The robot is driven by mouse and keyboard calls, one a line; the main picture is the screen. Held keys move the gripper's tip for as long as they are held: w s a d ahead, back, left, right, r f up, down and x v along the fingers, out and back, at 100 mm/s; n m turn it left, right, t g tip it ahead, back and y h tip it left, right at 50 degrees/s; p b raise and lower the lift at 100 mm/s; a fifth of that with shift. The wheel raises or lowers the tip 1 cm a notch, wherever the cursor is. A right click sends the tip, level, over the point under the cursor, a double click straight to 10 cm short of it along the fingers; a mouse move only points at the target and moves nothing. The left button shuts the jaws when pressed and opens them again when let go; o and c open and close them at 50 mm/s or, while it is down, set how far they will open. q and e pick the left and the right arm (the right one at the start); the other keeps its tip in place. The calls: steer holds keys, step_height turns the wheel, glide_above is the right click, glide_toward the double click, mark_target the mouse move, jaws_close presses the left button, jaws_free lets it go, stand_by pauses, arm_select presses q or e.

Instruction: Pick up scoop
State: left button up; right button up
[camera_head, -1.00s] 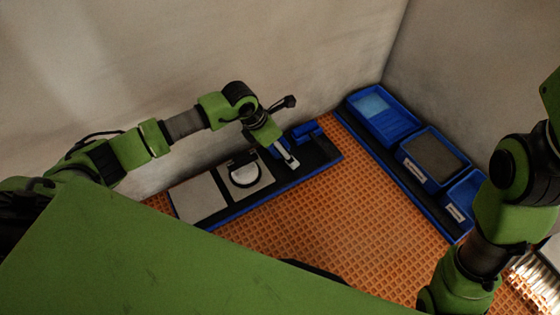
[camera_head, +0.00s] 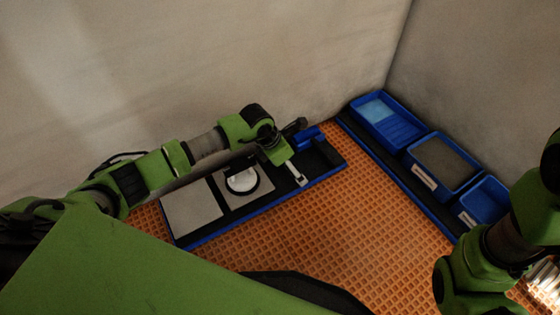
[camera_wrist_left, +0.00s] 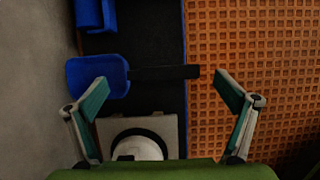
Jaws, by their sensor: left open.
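The scoop, with a blue pan (camera_wrist_left: 92,76) and a dark handle (camera_wrist_left: 165,73), lies across the black tray in the left wrist view. My left gripper (camera_wrist_left: 160,82) is open, its two fingers spread wide. One fingertip appears over the scoop's pan and the other beyond the handle's end. The handle lies between them in the picture, not gripped; the height gap cannot be told. In the head view my left gripper (camera_head: 295,172) hangs over the tray's right part and largely hides the scoop. My right arm shows at the right edge, but its gripper is out of view.
The blue-edged tray (camera_head: 325,176) also holds grey tiles (camera_head: 192,208), a round white item (camera_head: 242,181) and a blue object (camera_head: 309,137). Several blue bins (camera_head: 443,162) stand along the right wall. The orange grid floor (camera_head: 320,225) in front is clear. A wall stands close behind.

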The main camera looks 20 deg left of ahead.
arm_select(q)
steer(key=b+x, duration=0.1)
steer(key=x, duration=0.1)
steer(key=b+x, duration=0.2)
steer(key=shift+s, duration=0.25)
steer(key=shift+r, duration=0.1)
steer(key=c, duration=1.1)
steer(key=shift+r+p, duration=0.15)
steer(key=shift+p, duration=0.15)
